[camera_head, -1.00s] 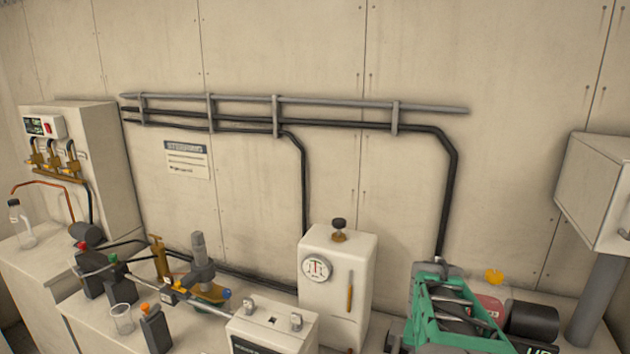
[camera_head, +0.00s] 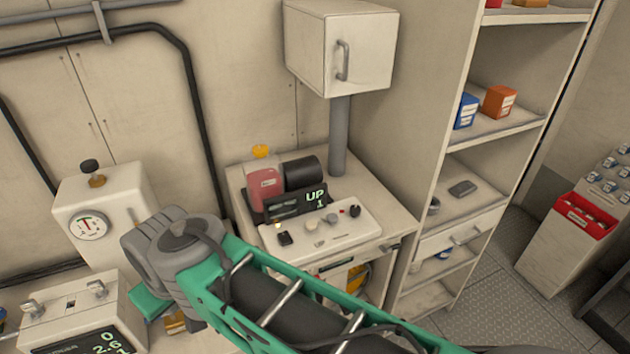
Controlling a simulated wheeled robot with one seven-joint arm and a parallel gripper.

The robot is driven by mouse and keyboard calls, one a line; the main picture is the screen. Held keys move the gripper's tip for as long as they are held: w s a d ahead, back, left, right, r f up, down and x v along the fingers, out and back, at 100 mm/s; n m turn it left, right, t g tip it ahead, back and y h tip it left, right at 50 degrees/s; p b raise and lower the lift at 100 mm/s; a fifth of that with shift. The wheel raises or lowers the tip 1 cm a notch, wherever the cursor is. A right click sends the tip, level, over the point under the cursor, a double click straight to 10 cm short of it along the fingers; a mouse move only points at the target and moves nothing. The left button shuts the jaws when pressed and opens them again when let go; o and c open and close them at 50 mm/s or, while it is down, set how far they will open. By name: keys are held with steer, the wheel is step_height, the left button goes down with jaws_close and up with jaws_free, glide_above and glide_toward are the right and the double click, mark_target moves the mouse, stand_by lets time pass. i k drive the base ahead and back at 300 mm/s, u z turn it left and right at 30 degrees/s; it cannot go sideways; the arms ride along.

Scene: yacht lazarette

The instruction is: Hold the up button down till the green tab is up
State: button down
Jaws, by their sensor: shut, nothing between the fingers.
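A sloped cream control panel (camera_head: 325,243) stands on the bench at centre right. It carries a black switch (camera_head: 285,239), pale knobs (camera_head: 332,218), a small red button (camera_head: 340,210) and a black knob (camera_head: 355,211). Behind it a black display (camera_head: 296,204) reads "UP" and "1" in green. I cannot tell which control is the up button, and I make out no green tab. A red box-shaped unit with a black cylinder (camera_head: 305,173) sits behind the display. My green arm crosses the lower middle in front of the bench; my gripper does not show.
A wall cabinet (camera_head: 342,45) on a grey post (camera_head: 339,135) stands behind the panel. A tall shelf unit (camera_head: 430,150) rises to its right. A gauge box (camera_head: 103,215) and another display unit (camera_head: 80,315) are at left. Open floor (camera_head: 495,255) lies at right.

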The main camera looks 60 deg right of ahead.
mark_target(311, 226)
steer(key=u, duration=2.45)
steer(key=k, duration=0.5)
steer(key=z, duration=1.4)
